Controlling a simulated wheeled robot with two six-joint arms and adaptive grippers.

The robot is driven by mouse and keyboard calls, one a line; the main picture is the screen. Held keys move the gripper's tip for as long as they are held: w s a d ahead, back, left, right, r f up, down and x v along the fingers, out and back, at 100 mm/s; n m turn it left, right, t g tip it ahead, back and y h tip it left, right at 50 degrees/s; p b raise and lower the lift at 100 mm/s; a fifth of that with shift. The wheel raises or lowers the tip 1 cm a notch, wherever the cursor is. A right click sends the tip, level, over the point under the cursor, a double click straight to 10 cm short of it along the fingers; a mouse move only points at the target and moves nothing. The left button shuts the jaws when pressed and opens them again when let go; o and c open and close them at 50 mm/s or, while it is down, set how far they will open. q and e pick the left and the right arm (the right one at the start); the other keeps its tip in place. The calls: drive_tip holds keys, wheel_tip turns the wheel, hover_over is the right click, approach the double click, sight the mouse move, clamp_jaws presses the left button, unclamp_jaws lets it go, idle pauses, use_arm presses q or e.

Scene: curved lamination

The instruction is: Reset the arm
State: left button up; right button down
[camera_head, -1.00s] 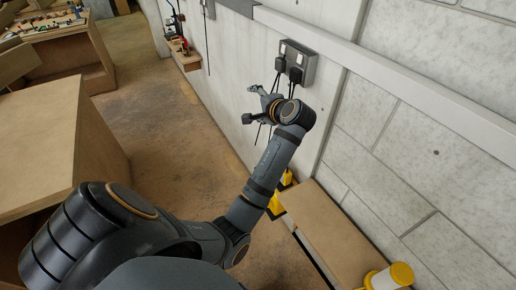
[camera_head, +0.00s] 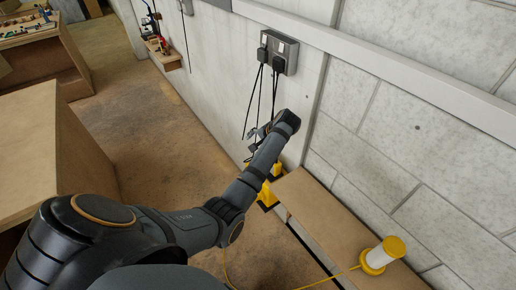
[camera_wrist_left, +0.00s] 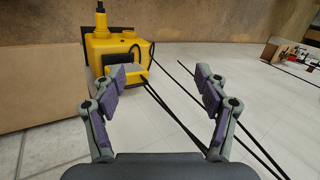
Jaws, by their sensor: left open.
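My left arm reaches from the lower left of the head view toward the wall, with its wrist just below the wall socket. My left gripper (camera_head: 258,138) is partly hidden behind its own wrist there. In the left wrist view the left gripper (camera_wrist_left: 160,92) is open, its two purple-padded fingers wide apart with nothing held between them. Black cables pass behind the fingers in that view. My right gripper is not in view.
A socket box (camera_head: 279,52) with black plugs and hanging cables is on the wall. A yellow machine (camera_wrist_left: 118,50) stands by the wall, beside a brown board (camera_wrist_left: 40,88). A white and yellow spool (camera_head: 384,255) is at the lower right. Wooden workbenches (camera_head: 30,150) stand at left.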

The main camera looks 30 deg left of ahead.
use_arm(q)
drive_tip(key=shift+s+d+f, duration=0.1)
drive_tip(key=shift+d+f, duration=0.1)
drive_tip(key=shift+f, duration=0.15)
drive_tip(key=s+d+f+h, duration=0.1)
drive_tip(key=s+f, duration=0.5)
drive_tip(key=f, duration=0.5)
drive_tip(key=s+d+f+h+b, duration=0.1)
drive_tip(key=s+f, duration=0.5)
drive_tip(key=f, duration=0.5)
drive_tip(key=s+d+f+h, duration=0.1)
drive_tip(key=s+d+f, duration=0.1)
drive_tip(key=s+f, duration=0.65)
drive_tip(key=s+f+h, duration=0.1)
drive_tip(key=s+f, duration=0.4)
drive_tip(key=s, duration=0.4)
drive_tip(key=s+f+n+b, duration=0.1)
drive_tip(key=s+f, duration=0.4)
drive_tip(key=s, duration=0.4)
drive_tip(key=s+f+n+h, duration=0.1)
drive_tip(key=s+f, duration=0.5)
drive_tip(key=s, duration=0.3)
drive_tip(key=shift+d+h, duration=0.3)
drive_tip(key=shift+d, duration=0.15)
